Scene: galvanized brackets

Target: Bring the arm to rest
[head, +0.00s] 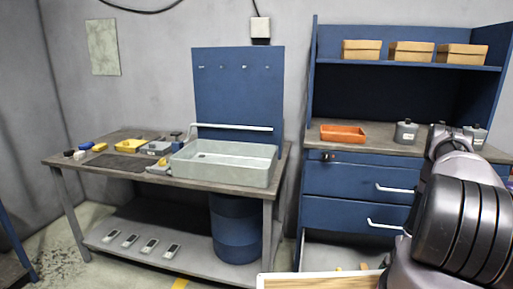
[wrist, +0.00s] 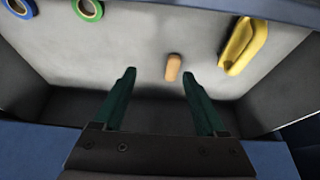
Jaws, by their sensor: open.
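My gripper (wrist: 158,74) is open in the wrist view, with its two dark green fingers apart. It points into an open drawer (wrist: 75,108) with a grey floor. A small tan-orange piece (wrist: 173,67) lies on the drawer floor near the fingertips; nothing is gripped. In the head view my arm comes in at the right, and the gripper itself is hidden there.
The drawer also holds a blue ring (wrist: 20,8), a green ring (wrist: 88,9) and a yellow handled tool (wrist: 243,46). A blue cabinet (head: 345,180) with an orange tray (head: 343,133) stands behind. A workbench (head: 110,165) with a grey basin (head: 225,170) is at left.

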